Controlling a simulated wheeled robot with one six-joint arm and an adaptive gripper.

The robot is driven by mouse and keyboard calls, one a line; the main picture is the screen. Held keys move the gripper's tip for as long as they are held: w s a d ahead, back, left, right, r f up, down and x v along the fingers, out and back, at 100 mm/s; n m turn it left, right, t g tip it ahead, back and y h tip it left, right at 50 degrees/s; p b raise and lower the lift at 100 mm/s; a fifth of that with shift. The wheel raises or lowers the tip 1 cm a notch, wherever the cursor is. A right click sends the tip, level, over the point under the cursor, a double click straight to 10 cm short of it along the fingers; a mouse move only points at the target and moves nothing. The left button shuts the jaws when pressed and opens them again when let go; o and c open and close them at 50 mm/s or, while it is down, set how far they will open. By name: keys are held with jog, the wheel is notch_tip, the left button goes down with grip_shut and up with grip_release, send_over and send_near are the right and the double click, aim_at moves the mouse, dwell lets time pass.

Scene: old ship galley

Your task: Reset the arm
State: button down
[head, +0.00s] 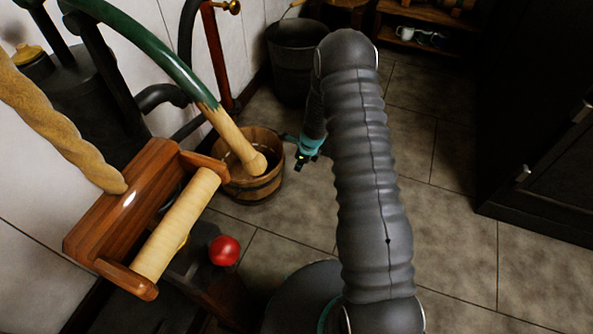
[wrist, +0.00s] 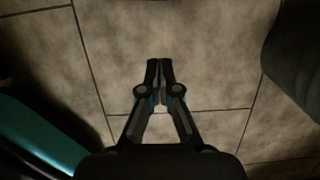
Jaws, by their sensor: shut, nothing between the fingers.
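My arm, in a dark ribbed cover, rises through the middle of the head view and bends down at its top. My gripper (wrist: 160,66) points down at the tiled floor in the wrist view, its two fingers together with nothing between them. In the head view only a small teal and black part near the gripper shows, just right of the wooden bucket; the fingertips are hard to make out there.
A wooden bucket (head: 262,186) stands left of my wrist. A dark metal bucket (head: 291,77) stands behind. A wooden roller frame (head: 122,205) and red ball (head: 224,250) are at left. A dark cabinet (head: 540,150) is at right. Tiled floor (head: 450,240) between is clear.

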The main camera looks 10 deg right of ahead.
jog(key=shift+s+d+r, duration=0.1)
jog(key=shift+r, duration=0.3)
jog(key=s+a+n+g, duration=0.1)
jog(key=s+n+g, duration=0.1)
jog(key=s+n, duration=0.45)
jog(key=s+r+n+t, duration=0.2)
jog(key=s+r+n, duration=0.4)
jog(key=r, duration=0.9)
jog(key=s+r+n+t+h, duration=0.1)
jog(key=s+r+n, duration=0.5)
jog(key=s+r, duration=0.6)
jog(key=s+r+n+t+h, duration=0.1)
jog(key=s+r+n+t, duration=0.2)
jog(key=r, duration=1.5)
jog(key=s+n, duration=0.3)
jog(key=s, duration=0.4)
jog(key=shift+d+r, duration=0.15)
jog(key=shift+d, duration=0.2)
